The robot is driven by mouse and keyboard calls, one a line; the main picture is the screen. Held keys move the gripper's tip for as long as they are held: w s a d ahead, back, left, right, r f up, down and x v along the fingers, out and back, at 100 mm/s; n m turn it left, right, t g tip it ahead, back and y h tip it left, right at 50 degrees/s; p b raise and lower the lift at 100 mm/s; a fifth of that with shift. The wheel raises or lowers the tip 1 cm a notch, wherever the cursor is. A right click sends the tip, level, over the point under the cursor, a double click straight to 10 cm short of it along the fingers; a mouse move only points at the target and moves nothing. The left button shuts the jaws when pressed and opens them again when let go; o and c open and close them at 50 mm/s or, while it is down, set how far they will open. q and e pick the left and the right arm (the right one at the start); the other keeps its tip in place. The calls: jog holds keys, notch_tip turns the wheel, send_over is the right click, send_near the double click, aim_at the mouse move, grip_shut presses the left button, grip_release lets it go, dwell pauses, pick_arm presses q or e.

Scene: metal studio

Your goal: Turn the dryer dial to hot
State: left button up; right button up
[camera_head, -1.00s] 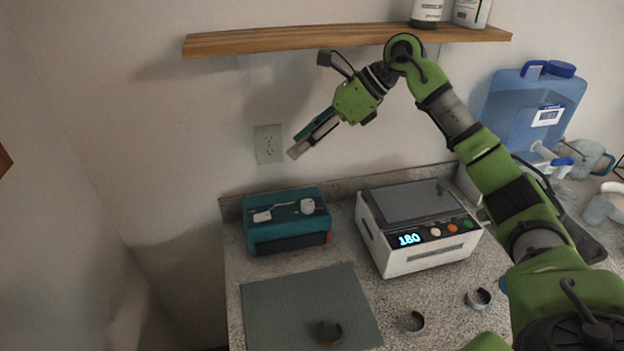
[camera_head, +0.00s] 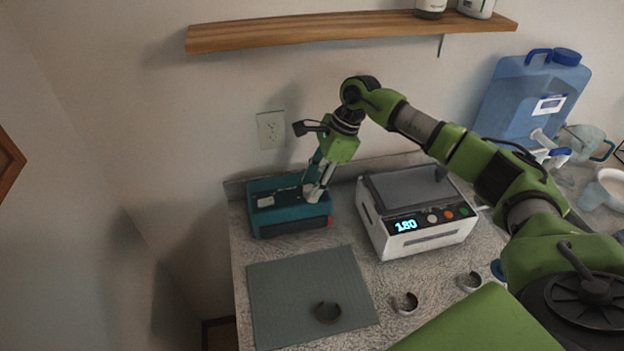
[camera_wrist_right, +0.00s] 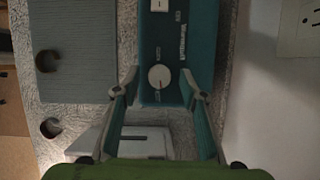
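The teal dryer box (camera_head: 283,212) stands at the back left of the counter, with a white switch (camera_head: 265,202) on its top left. In the right wrist view the dryer (camera_wrist_right: 178,36) shows its white round dial (camera_wrist_right: 159,76), its pointer line running up and down the picture. My right gripper (camera_head: 314,192) points down at the right part of the dryer's top, where it hides the dial in the head view. In the wrist view the gripper's fingers (camera_wrist_right: 158,92) are apart, one each side of the dial, with no clear contact. My left gripper is not in view.
A white machine (camera_head: 420,232) with a lit 180 display stands right of the dryer. A grey mat (camera_head: 280,290) lies in front, with a dark ring (camera_head: 327,312) on it. Two metal rings lie further right. A wooden shelf (camera_head: 340,29) hangs above.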

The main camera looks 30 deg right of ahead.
jog(key=shift+a+f, duration=0.1)
jog(key=shift+f, duration=0.2)
jog(key=c, duration=1.1)
jog(key=shift+m+b, duration=0.3)
jog(key=shift+m+t, duration=0.4)
jog(key=shift+m, duration=0.1)
jog(key=o, duration=1.1)
jog(key=shift+r, duration=0.15)
